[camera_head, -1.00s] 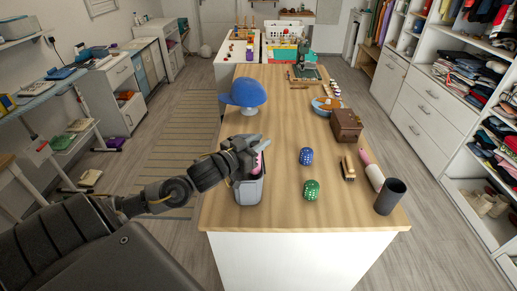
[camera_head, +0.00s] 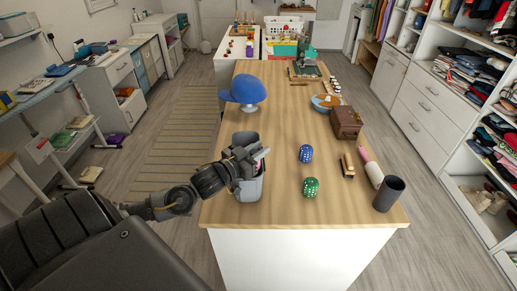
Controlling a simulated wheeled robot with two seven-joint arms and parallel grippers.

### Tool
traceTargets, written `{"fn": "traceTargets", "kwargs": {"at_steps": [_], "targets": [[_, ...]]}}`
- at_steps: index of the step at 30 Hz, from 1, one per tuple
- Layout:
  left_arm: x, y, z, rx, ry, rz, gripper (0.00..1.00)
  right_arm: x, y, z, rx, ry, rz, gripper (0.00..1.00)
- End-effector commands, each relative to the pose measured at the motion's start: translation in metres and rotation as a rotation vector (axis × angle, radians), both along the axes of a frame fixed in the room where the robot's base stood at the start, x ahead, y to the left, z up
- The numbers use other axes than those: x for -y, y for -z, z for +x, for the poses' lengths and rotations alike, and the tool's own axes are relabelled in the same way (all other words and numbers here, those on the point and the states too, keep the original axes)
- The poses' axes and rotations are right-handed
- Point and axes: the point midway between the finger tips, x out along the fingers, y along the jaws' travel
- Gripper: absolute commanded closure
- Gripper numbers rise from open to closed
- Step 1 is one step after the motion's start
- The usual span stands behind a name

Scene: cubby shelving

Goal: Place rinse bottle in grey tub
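My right gripper is not in view.
A blue cap (camera_head: 244,91), blue die (camera_head: 305,153), green die (camera_head: 311,187), brush (camera_head: 347,166), pink-and-white roller-like object (camera_head: 372,172), dark cup (camera_head: 389,194) and brown box (camera_head: 346,122) stand around.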

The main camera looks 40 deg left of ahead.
Motion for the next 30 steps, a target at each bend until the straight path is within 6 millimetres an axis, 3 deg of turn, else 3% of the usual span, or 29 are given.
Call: {"fn": "traceTargets", "kwargs": {"at_steps": [1,5,14,18,21,30], "targets": [[0.0,0.0,0.0,0.0,0.0,0.0,0.72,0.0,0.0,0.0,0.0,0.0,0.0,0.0],[0.0,0.0,0.0,0.0,0.0,0.0,0.55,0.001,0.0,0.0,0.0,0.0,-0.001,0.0],[0.0,-0.002,0.0,0.0,0.0,0.001,0.55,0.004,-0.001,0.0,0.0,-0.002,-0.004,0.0],[0.0,-0.016,0.0,0.001,0.001,0.003,0.55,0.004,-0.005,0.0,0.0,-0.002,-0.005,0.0],[-0.002,-0.008,-0.017,-0.005,0.001,0.002,0.55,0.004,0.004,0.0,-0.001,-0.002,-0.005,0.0],[-0.01,-0.008,-0.075,-0.005,0.002,0.001,0.55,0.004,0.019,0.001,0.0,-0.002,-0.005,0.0]]}}
